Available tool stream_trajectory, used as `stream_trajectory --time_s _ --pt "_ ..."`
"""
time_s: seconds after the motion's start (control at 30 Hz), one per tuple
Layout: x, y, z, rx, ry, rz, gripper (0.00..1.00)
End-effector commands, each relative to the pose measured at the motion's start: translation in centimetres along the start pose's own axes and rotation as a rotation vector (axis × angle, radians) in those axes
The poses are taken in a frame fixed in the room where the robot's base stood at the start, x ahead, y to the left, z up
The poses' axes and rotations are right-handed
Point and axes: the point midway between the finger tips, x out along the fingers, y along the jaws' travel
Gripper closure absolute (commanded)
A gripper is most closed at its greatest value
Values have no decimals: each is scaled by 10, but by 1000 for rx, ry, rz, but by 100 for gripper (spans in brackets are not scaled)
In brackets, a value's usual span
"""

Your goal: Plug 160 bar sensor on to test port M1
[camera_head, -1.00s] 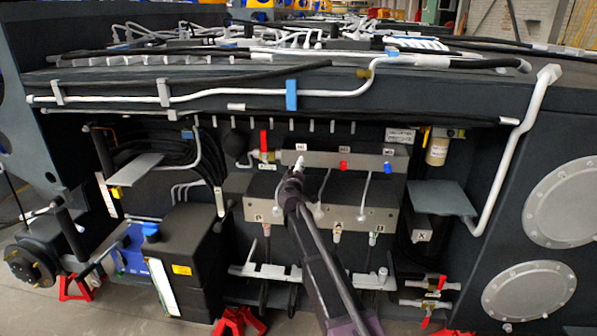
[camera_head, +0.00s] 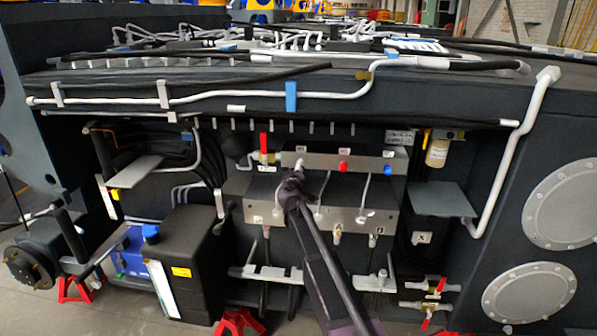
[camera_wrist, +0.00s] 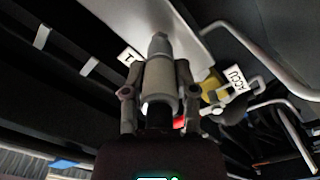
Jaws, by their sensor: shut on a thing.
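A light grey cylindrical sensor (camera_wrist: 160,78) stands between the two fingers of my gripper (camera_wrist: 157,92) in the wrist view, with its narrower tip pointing up at the underside of a pale metal block (camera_wrist: 184,18). The tip overlaps the block's edge; I cannot tell whether it is seated. In the head view my gripper (camera_head: 293,182) is at the left end of the upper manifold (camera_head: 318,160), below the leftmost small label (camera_head: 301,148), whose text is too small to read. A pale fitting (camera_head: 300,164) shows just above the gripper. My gripper hides most of the sensor there.
A red-capped port (camera_head: 343,167) and a blue-capped port (camera_head: 387,170) sit to the right on the manifold. A red-handled valve (camera_head: 264,147) is close on the left. Thin grey pipes run down beside my gripper.

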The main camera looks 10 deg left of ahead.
Motion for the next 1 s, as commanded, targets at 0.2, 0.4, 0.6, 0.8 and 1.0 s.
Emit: stream_trajectory --time_s 0.2,0.4,0.6,0.8,1.0 --pt "4 0 0 0 0 0 100" --pt "5 0 0 0 0 0 100" --pt "5 0 0 0 0 0 23" --pt "5 0 0 0 0 0 23" --pt "4 0 0 0 0 0 23"
